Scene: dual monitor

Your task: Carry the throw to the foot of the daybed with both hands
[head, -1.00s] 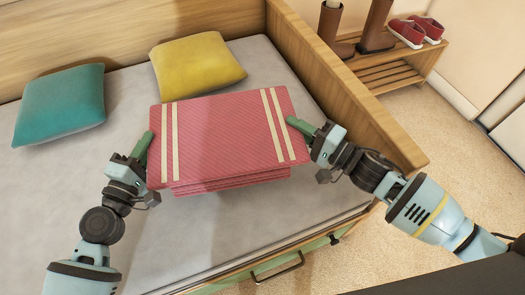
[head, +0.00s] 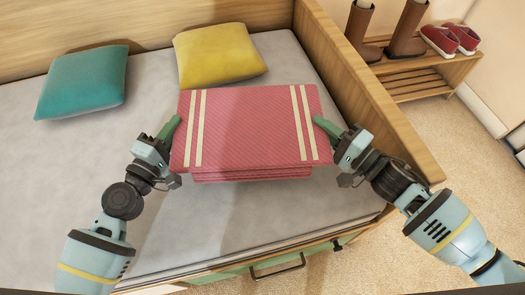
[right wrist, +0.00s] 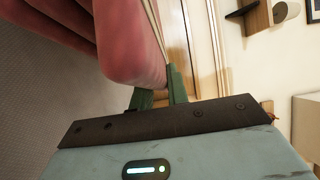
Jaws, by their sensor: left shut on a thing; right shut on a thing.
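The throw (head: 250,125) is a folded pink-red cloth with cream stripes near both ends. It is held roughly level over the daybed's grey mattress (head: 90,165), with a shadow on the mattress beneath it. My left gripper (head: 174,128) is shut on its left edge and my right gripper (head: 320,124) on its right edge. In the right wrist view, the green fingers of my right gripper (right wrist: 160,92) close on a corner of the throw (right wrist: 128,45). Part of the fingertips is hidden by the cloth.
A teal cushion (head: 83,82) and a yellow cushion (head: 220,55) lie along the daybed's wooden back. A wooden end panel (head: 365,85) stands close to my right arm. Beyond it, a shoe rack (head: 425,83) holds brown boots and red shoes. The mattress at left is clear.

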